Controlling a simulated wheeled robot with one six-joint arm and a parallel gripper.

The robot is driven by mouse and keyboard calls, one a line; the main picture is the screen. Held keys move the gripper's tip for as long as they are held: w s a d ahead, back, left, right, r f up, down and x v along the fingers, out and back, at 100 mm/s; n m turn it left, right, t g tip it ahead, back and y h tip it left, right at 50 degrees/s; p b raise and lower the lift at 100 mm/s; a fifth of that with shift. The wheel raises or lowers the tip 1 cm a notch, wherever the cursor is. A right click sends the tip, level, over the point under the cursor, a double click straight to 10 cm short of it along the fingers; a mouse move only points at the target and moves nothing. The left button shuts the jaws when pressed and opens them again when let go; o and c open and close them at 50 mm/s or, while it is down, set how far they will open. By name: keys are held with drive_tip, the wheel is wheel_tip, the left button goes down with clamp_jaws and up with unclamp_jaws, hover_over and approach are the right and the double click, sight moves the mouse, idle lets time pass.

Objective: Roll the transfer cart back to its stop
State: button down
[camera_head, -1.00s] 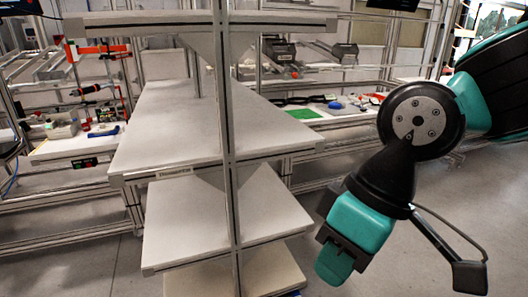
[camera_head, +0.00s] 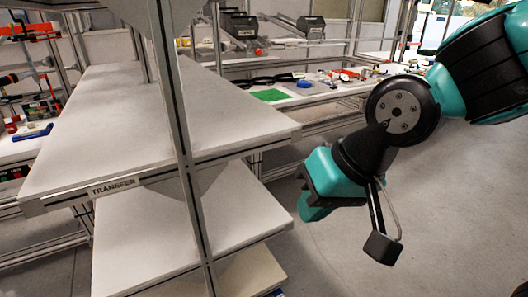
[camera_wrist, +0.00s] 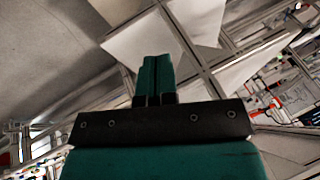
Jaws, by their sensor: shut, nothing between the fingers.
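The transfer cart (camera_head: 110,160) fills the left and middle of the head view. It has white shelves on a metal frame, with a "TRANSFER" label (camera_head: 112,187) on the edge of one shelf. A metal post stands at its near side. My gripper (camera_head: 312,212) is to the right of the cart, with its fingers pointing down and left. In the wrist view the green fingers (camera_wrist: 155,75) are together and empty, and white shelf panels (camera_wrist: 145,42) show beyond them. I cannot tell whether my gripper touches the cart. The cart's stop is not identifiable.
A workbench with a green mat (camera_head: 269,95) and small parts stands behind the cart. Another bench with tools (camera_head: 35,112) is at the left. The grey floor (camera_head: 440,220) at the right is clear.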

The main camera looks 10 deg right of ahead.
drive_tip(key=w+d+f+m+t+b, duration=0.1)
drive_tip(key=w+f+m+t+b, duration=0.4)
drive_tip(key=w+f+m, duration=0.4)
drive_tip(key=m+t+b, duration=0.6)
drive_tip(key=m+t, duration=0.1)
drive_tip(key=t, duration=0.2)
approach(247, 142)
drive_tip(key=shift+y, duration=0.3)
drive_tip(key=p+x, duration=0.6)
drive_tip(key=p, duration=0.3)
drive_tip(key=shift+w, duration=0.75)
drive_tip(key=shift+f, duration=0.1)
drive_tip(key=shift+w, duration=0.2)
